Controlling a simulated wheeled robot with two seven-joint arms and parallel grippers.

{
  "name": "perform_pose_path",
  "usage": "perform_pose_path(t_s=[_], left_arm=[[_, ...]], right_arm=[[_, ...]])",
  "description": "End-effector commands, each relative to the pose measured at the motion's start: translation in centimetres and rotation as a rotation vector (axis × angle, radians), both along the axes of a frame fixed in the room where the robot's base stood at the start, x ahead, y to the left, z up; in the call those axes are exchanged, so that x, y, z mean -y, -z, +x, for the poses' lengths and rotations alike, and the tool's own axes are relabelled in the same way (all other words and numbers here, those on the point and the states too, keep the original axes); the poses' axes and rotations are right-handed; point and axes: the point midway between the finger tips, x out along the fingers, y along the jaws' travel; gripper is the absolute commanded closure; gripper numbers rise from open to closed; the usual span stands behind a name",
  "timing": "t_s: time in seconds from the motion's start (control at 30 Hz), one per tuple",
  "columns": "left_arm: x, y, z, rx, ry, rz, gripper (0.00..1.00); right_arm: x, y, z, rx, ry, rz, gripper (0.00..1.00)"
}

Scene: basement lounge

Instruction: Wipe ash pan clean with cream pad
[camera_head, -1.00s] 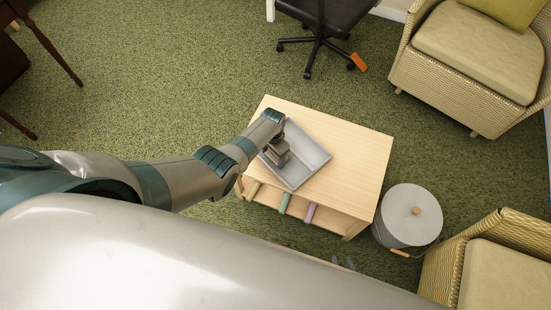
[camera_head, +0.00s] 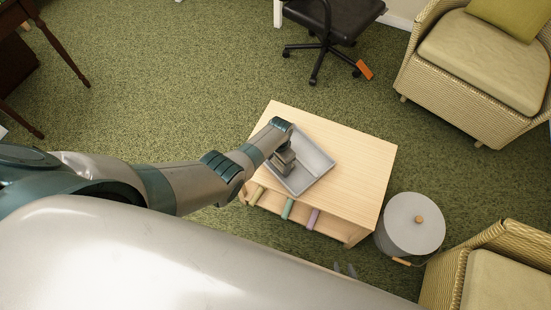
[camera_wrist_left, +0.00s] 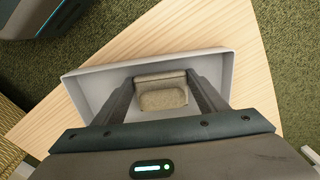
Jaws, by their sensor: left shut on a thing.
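The ash pan (camera_head: 316,160) is a shallow grey tray lying turned at an angle on the light wooden table. It also shows in the left wrist view (camera_wrist_left: 98,86). My left gripper (camera_head: 285,166) reaches down inside the pan. In the left wrist view its fingers (camera_wrist_left: 162,84) are shut on the cream pad (camera_wrist_left: 162,99), which is low over the pan floor; whether it touches cannot be told. The gripper hides the pad in the head view. Two fingertips of my right gripper (camera_head: 345,269) show apart at the edge of my body.
The table (camera_head: 350,176) has bare top to the pan's right and coloured rolls (camera_head: 287,208) on its open shelf. A grey lidded bin (camera_head: 402,220) stands to the right. Wicker armchairs (camera_head: 480,60) and an office chair (camera_head: 322,50) stand around on green carpet.

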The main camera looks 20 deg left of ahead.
Motion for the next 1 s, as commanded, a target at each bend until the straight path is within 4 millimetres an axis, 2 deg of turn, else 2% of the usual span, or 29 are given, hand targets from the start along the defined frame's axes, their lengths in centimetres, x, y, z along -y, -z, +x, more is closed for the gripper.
perform_pose_path(t_s=[0.03,0.2,0.67,1.0], left_arm=[[0.5,0.1,-0.6,-0.007,0.002,-0.002,0.52],[1.3,0.1,-0.8,-0.005,0.001,-0.004,0.52],[1.6,0.0,-0.8,-0.003,0.000,-0.005,0.52],[3.6,-0.3,-1.8,-0.003,0.002,-0.004,0.52]], right_arm=[[0.0,-0.3,0.0,0.000,0.000,0.000,0.69],[0.0,-0.5,0.0,0.000,0.000,0.000,0.69],[0.0,-0.6,0.0,0.000,0.000,0.000,0.69],[0.0,-1.6,0.0,0.000,0.000,0.000,0.69]])
